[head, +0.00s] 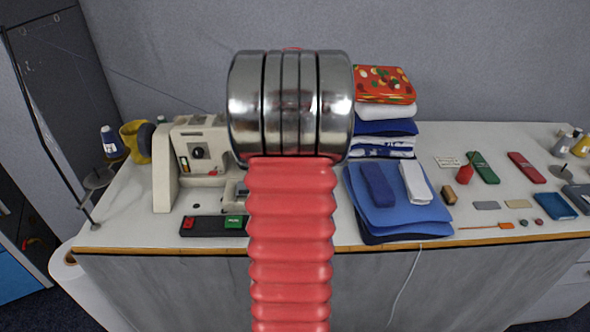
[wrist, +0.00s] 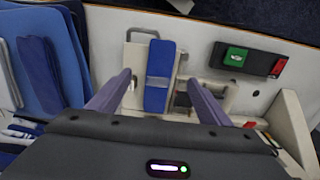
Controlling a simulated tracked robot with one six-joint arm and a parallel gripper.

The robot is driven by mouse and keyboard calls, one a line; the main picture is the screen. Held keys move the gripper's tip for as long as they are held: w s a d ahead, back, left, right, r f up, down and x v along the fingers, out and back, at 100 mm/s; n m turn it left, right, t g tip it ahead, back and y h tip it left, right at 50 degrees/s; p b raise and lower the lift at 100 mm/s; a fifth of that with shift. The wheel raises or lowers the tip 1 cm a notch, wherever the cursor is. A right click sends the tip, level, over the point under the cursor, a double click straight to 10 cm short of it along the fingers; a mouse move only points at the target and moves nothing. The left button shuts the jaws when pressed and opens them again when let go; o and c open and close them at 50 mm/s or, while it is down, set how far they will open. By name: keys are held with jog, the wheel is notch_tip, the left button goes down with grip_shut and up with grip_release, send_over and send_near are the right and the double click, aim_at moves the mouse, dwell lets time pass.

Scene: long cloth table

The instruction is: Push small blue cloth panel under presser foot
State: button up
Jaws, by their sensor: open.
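The small blue cloth panel (wrist: 157,98) lies flat on the pale bed of the sewing machine in the wrist view, with a grey strip across its middle. My gripper (wrist: 158,78) is open and empty. Its two fingers stand apart on either side of the panel in the picture; I cannot tell their height above it. The sewing machine (head: 198,148) stands at the left of the table in the head view. The presser foot cannot be made out clearly. My arm hides the panel and gripper in the head view.
A switch box (wrist: 250,60) with green and red buttons lies beside the machine. Folded blue cloths (head: 385,205) lie right of my arm, with a cloth stack (head: 384,128) behind. Tools and small items are spread on the table's right. A thread stand (head: 97,180) is at the left.

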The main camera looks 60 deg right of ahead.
notch_tip(320, 180, down, 11)
jog(key=shift+r, duration=0.2)
dwell(0.3)
jog(key=c, duration=1.1)
jog(key=shift+c, duration=0.2)
jog(key=shift+w+d, duration=0.5)
jog(key=shift+d, duration=0.35)
jog(key=shift+w+d, duration=0.5)
jog(key=shift+d, duration=0.3)
jog(key=shift+w+d, duration=0.5)
jog(key=shift+d, duration=0.35)
jog(key=o, duration=1.1)
